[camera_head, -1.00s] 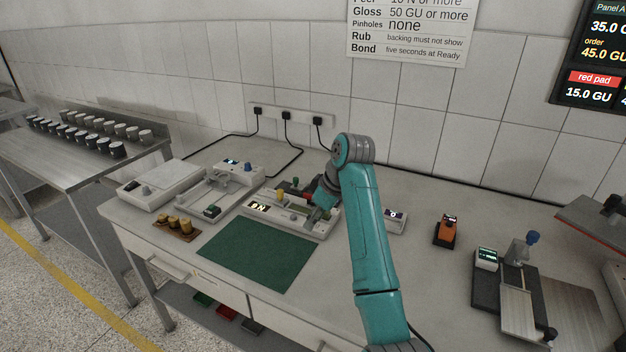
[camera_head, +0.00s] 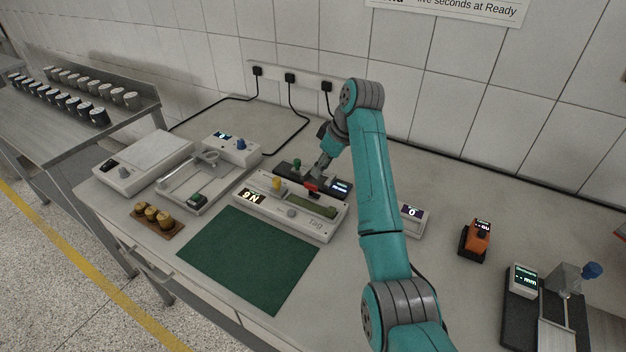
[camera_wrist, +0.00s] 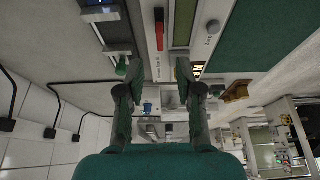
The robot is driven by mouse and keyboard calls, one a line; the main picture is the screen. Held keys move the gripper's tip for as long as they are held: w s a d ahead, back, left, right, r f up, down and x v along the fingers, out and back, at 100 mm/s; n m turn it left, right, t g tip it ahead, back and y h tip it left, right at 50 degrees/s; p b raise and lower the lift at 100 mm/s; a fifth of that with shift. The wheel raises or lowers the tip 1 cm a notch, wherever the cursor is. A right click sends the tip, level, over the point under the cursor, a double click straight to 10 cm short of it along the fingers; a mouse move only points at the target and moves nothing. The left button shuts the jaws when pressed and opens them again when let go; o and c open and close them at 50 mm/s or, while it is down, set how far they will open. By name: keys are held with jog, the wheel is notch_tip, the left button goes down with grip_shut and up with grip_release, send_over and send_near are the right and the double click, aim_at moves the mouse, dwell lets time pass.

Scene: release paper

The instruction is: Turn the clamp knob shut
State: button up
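A white tester (camera_head: 283,210) with a lit display stands behind the green mat; it carries a yellow knob (camera_head: 277,183), a grey knob (camera_head: 292,213) and a green strip (camera_head: 318,207). A dark unit (camera_head: 290,171) with a green knob (camera_head: 297,163) stands just behind it. A red bar (camera_head: 311,188) lies between them. I cannot tell which knob is the clamp knob. My gripper (camera_head: 318,177) is above the dark unit, near the red bar.
A green mat (camera_head: 247,258) lies in front. A white device with a blue knob (camera_head: 241,144) and a scale (camera_head: 145,160) are left. A small display box (camera_head: 411,220) and an orange device (camera_head: 475,240) are right. Cables run behind. The bench between the right-hand devices is clear.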

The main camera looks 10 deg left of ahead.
aim_at(311, 185)
jog(key=x, duration=0.7)
jog(key=shift+a+f, duration=0.15)
jog(key=shift+f, duration=0.2)
grip_shut()
